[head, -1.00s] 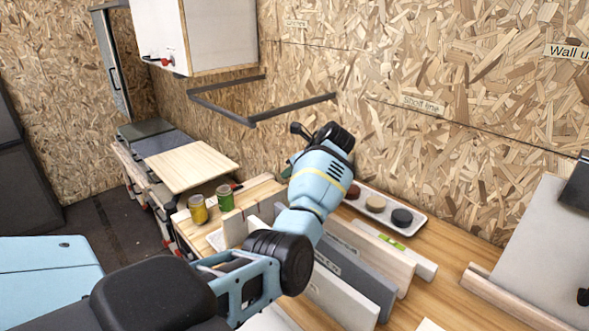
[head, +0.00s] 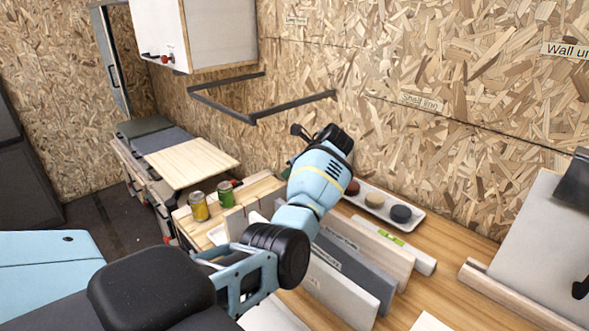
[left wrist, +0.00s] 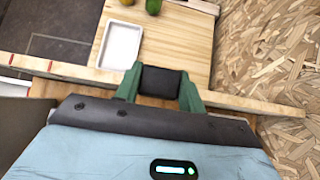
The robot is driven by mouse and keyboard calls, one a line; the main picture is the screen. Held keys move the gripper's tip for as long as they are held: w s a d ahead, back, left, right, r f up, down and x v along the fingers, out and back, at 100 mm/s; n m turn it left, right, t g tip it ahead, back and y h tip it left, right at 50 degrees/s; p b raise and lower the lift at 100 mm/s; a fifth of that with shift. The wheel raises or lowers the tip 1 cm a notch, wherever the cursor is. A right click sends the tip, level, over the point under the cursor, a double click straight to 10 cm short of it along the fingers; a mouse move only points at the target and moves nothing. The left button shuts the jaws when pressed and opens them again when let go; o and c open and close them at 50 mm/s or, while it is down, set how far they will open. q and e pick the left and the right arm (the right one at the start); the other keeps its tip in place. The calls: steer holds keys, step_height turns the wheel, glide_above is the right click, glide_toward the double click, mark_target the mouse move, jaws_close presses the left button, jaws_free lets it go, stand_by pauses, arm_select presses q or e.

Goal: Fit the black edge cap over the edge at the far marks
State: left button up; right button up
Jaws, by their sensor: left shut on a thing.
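The black edge cap (left wrist: 160,82) is a short dark block between the green fingers of my left gripper (left wrist: 160,90) in the left wrist view. The gripper is shut on it. A long light wood edge (left wrist: 250,104) runs across that view behind the fingers, and the cap overlaps it in the picture. I cannot tell whether the cap touches or sits over it. Red marks (left wrist: 50,66) show on its left part. In the head view my left gripper (head: 288,169) is mostly hidden behind its wrist; the cap cannot be made out there. My right gripper is not in view.
Several labelled panels, among them a grey one (head: 352,273), stand upright below my left arm. A white tray with round pucks (head: 377,199) lies by the wall. A yellow can (head: 199,206) and a green can (head: 225,194) stand left of the wrist. Bare bench (head: 440,285) shows at right.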

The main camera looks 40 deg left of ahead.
arm_select(q)
steer(key=shift+f, duration=0.35)
